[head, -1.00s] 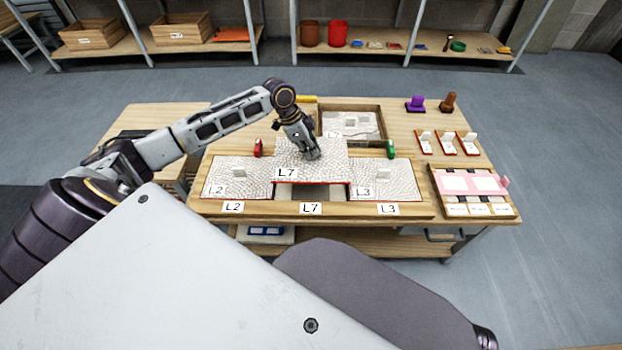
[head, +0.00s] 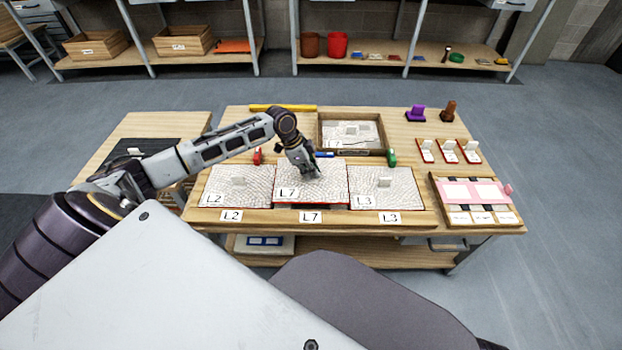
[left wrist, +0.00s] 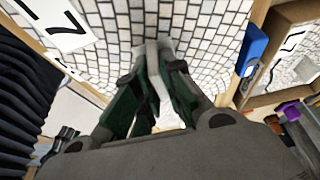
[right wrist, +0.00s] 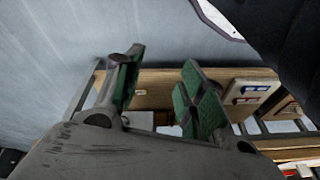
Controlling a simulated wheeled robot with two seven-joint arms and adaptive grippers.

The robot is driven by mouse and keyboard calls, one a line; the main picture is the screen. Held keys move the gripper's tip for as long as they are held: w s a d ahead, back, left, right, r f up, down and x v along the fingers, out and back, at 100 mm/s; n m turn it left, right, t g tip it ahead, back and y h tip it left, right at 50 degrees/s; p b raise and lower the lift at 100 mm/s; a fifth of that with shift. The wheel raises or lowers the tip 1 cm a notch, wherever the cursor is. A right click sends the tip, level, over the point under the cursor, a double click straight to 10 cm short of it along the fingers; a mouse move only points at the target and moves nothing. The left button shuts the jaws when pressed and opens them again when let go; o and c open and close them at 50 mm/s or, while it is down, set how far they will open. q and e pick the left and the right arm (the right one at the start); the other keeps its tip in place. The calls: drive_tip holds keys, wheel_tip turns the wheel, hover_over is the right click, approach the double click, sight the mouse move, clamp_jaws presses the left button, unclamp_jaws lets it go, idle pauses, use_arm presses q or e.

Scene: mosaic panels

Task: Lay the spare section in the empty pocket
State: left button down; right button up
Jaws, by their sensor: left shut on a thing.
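The spare section is a white mosaic panel tagged L7 (head: 325,192), with a red front edge. My left gripper (head: 313,173) is shut on its upright tab. The left wrist view shows the fingers (left wrist: 160,85) closed on this pale tab, with mosaic around it. The panel lies over the middle pocket, between panel L2 (head: 222,182) and panel L3 (head: 400,190). It looks slightly higher than its neighbours, with a dark gap under its front edge; the pocket floor is hidden. My right gripper (right wrist: 160,85) is open and empty in its wrist view, away from the panels.
A red clip (head: 257,157), a blue piece (head: 324,155) and a green clip (head: 391,157) stand behind the panels. A wooden tray (head: 383,135) lies further back. A pink-topped holder (head: 489,190) and several small tabbed pieces are at right.

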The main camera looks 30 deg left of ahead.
use_arm(q)
drive_tip(key=shift+f, duration=0.45)
wheel_tip(320, 180, down, 2)
drive_tip(key=shift+f+b, duration=0.2)
drive_tip(key=shift+b, duration=0.45)
drive_tip(key=shift+f, duration=0.15)
use_arm(e)
drive_tip(key=shift+w+a+r+t, duration=0.1)
drive_tip(key=shift+w+r+t, duration=0.05)
drive_tip(key=shift+r, duration=0.4)
drive_tip(key=shift+w+a+r+t, duration=0.1)
drive_tip(key=shift+r+t, duration=0.05)
drive_tip(key=shift+r, duration=0.4)
drive_tip(key=shift+f, duration=0.1)
use_arm(q)
drive_tip(key=c, duration=1.5)
unclamp_jaws()
drive_tip(key=shift+f, duration=0.15)
use_arm(e)
drive_tip(key=shift+s+d+f, duration=0.1)
drive_tip(key=shift+s+f, duration=0.05)
drive_tip(key=shift+f, duration=0.15)
